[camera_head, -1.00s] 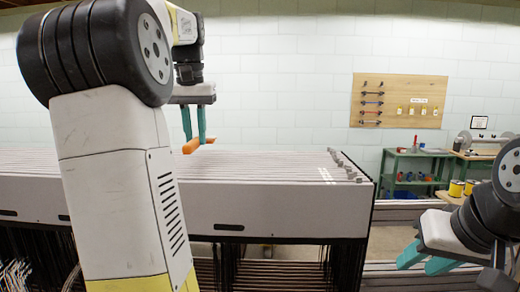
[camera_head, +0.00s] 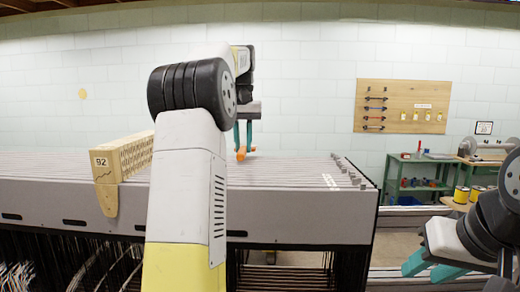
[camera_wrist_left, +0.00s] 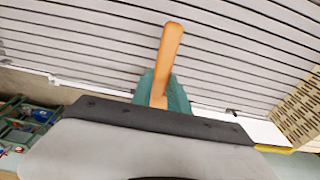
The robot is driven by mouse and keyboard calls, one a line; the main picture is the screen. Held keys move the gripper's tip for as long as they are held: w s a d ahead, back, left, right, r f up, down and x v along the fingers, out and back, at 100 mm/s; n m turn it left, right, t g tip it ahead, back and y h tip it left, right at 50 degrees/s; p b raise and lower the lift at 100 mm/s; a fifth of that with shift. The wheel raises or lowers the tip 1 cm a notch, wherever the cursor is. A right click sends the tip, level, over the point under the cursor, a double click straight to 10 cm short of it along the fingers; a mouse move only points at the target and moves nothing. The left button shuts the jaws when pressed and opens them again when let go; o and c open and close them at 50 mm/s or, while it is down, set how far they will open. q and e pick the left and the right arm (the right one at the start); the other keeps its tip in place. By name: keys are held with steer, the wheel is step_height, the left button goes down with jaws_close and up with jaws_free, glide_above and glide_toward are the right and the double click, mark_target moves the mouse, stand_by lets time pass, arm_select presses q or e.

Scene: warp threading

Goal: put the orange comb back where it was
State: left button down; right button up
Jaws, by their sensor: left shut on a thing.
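My left gripper (camera_head: 243,140) is shut on the orange comb (camera_head: 241,153), just over the grey slatted top of the loom. In the left wrist view the comb (camera_wrist_left: 170,45) looks like a plain orange bar. It sticks out from between the teal fingers (camera_wrist_left: 162,92) over the pale, dark-lined slats. I cannot tell whether it touches them. My right gripper (camera_head: 430,265) is at the lower right, with its teal fingers apart and nothing between them.
A wooden block marked 92 (camera_head: 105,165) sits on the loom (camera_head: 290,202) left of my left arm. Grey end pieces (camera_head: 350,172) line the loom's right end. A green bench (camera_head: 415,172) and a wall tool board (camera_head: 400,105) are at the back right.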

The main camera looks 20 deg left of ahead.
mark_target(243, 148)
arm_select(q)
steer(key=shift+f, duration=0.7)
steer(key=shift+f, duration=0.15)
steer(key=c, duration=1.3)
jaws_free()
steer(key=shift+s+d+r, duration=0.1)
steer(key=shift+s+r, duration=0.1)
steer(key=shift+r, duration=1.75)
steer(key=shift+s+d+r, duration=0.1)
steer(key=shift+s+r, duration=0.1)
steer(key=shift+r, duration=1.7)
